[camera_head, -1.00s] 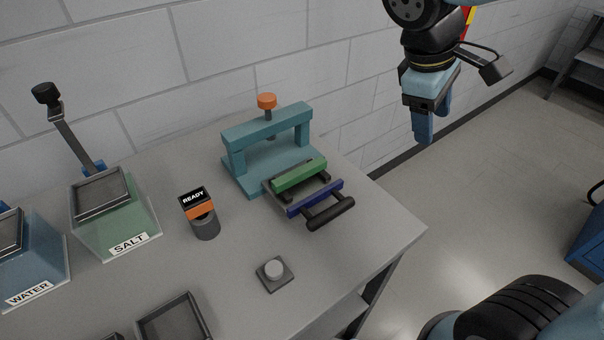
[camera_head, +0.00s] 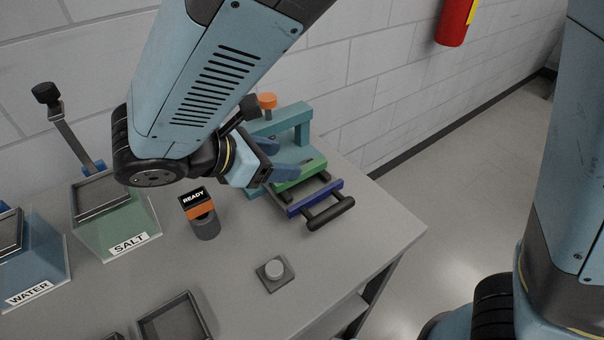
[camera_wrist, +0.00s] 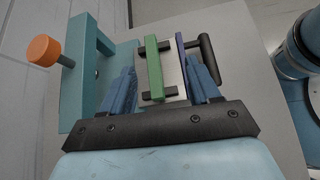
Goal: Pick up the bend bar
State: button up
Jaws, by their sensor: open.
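A green bar (camera_head: 301,174), which I take for the bend bar, lies across dark supports on a pulled-out slide in front of the teal press (camera_head: 300,122). In the wrist view the green bar (camera_wrist: 154,68) shows between my two blue fingers. My gripper (camera_head: 290,157) is open, with its fingers over the slide close to the bar; it also fills the lower wrist view (camera_wrist: 165,82). My fingers hide the bar's left end in the head view. I cannot tell whether they touch it or are still above it.
The slide has a blue front (camera_head: 315,198) and a black handle (camera_head: 330,213). The press's orange knob (camera_head: 267,100) stands close to my wrist. A READY device (camera_head: 203,214), a button (camera_head: 274,270) and a SALT bin (camera_head: 115,215) stand on the table. The table's front right is clear.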

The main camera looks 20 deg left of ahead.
aim_at(278, 185)
jog(key=s+a+f+n+t+y, duration=0.1)
jog(key=s+a+f+n+t, duration=0.15)
jog(key=s+a, duration=0.2)
jog(key=shift+n+g, duration=0.25)
jog(key=shift+n, duration=0.1)
jog(key=x, duration=0.8)
jog(key=shift+d+r, duration=0.15)
jog(key=shift+d, duration=0.1)
jog(key=shift+x, duration=2.6)
jog(key=shift+d+r, duration=0.15)
grip_shut()
